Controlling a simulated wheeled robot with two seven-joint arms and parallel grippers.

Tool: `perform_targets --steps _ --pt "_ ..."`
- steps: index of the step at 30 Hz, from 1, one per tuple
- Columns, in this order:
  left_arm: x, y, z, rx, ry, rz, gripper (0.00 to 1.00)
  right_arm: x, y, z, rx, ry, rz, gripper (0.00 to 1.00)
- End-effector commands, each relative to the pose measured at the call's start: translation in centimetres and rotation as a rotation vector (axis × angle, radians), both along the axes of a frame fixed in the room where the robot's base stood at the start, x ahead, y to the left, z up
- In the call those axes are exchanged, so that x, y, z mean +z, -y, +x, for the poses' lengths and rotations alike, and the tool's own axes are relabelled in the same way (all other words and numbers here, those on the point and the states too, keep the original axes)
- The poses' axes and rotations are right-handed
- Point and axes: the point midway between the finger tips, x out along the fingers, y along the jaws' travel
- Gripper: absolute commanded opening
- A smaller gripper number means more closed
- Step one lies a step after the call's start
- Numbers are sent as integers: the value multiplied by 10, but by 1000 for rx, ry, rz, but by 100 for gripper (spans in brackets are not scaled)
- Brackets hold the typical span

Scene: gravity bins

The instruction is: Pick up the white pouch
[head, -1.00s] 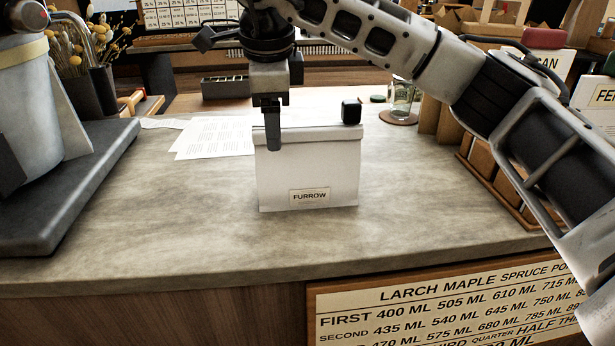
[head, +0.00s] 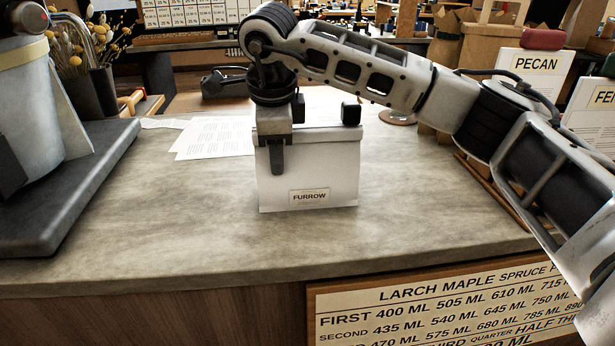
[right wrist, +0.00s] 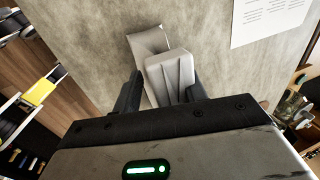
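The white pouch (head: 325,175) stands upright on the counter in the head view, with a small FURROW label low on its front. My right gripper (head: 276,158) is at the left part of its top edge, pointing down, with one dark finger in front of the pouch's face. The other finger is hidden there. In the right wrist view the pouch (right wrist: 171,75) lies between the two spread fingers of the right gripper (right wrist: 162,90). A gap shows beside the left finger; the right finger is very close to it. My left gripper is not visible.
A small black block (head: 351,113) shows at the pouch's top right. Printed sheets (head: 215,137) lie behind it to the left. A dark slab (head: 75,190) with a pale container (head: 45,110) fills the left. The counter in front of the pouch is clear.

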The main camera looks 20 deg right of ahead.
Motion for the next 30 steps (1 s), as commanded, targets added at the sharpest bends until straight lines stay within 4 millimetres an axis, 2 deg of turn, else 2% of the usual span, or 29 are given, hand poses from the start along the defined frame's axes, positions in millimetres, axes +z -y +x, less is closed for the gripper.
perform_targets --steps 13,17,20,28,30 --pt "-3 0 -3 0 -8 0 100 7 0 1 0 4 1 0" --pt "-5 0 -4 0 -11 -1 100 19 -1 1 1 7 2 0" --pt "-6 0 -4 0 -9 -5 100 36 -1 1 1 8 3 0" --pt "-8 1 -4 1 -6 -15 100 92 -14 -48 4 10 0 0" --pt "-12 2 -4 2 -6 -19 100 99 -19 -65 7 7 -1 0"
